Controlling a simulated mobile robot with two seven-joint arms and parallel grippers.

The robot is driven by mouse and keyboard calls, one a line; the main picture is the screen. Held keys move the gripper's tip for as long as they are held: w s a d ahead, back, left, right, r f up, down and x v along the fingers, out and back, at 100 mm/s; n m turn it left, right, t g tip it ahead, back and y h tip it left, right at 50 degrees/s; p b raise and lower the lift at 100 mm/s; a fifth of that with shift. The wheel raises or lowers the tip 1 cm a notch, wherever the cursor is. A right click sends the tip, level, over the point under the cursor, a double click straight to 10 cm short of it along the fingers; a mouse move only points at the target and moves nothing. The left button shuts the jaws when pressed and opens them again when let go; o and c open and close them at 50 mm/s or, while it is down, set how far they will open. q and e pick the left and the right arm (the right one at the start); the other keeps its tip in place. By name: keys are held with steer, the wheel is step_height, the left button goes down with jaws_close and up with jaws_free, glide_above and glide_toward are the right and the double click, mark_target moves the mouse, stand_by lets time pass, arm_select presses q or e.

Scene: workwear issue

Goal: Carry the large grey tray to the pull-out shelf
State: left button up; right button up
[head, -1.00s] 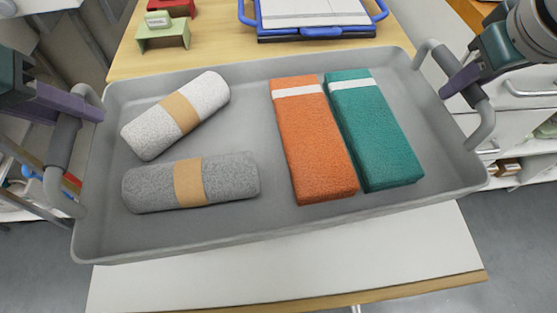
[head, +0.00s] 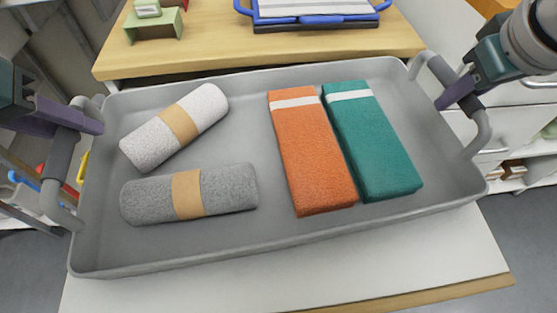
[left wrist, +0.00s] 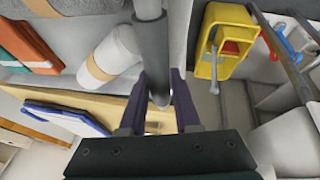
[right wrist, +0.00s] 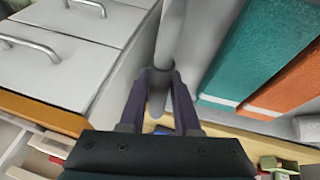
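The large grey tray (head: 245,128) spans the middle of the head view, roughly level. It carries a white roll (head: 205,105), a grey roll (head: 225,188), an orange folded bundle (head: 310,155) and a green folded bundle (head: 375,150). My left gripper (head: 78,113) is shut on the tray's left handle (head: 58,168). It also shows in the left wrist view (left wrist: 160,90). My right gripper (head: 460,88) is shut on the right handle (head: 482,135). A pale board with a wooden front edge, seemingly the pull-out shelf (head: 300,268), shows below the tray; whether they touch is unclear.
A wooden worktop (head: 215,45) lies beyond the tray, with a blue-handled board (head: 315,20) and a small green stand (head: 153,27). White drawers (head: 520,95) stand at right. A yellow container (left wrist: 222,45) is low at the left side.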

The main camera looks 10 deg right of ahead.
arm_select(q)
steer(key=o, duration=0.4)
arm_select(e)
steer(key=o, duration=0.4)
steer(key=shift+r, duration=0.1)
arm_select(q)
steer(key=shift+r, duration=0.15)
steer(key=v, duration=1.1)
steer(key=shift+s+r, duration=0.2)
steer(key=shift+r, duration=0.15)
arm_select(e)
steer(key=v, duration=1.2)
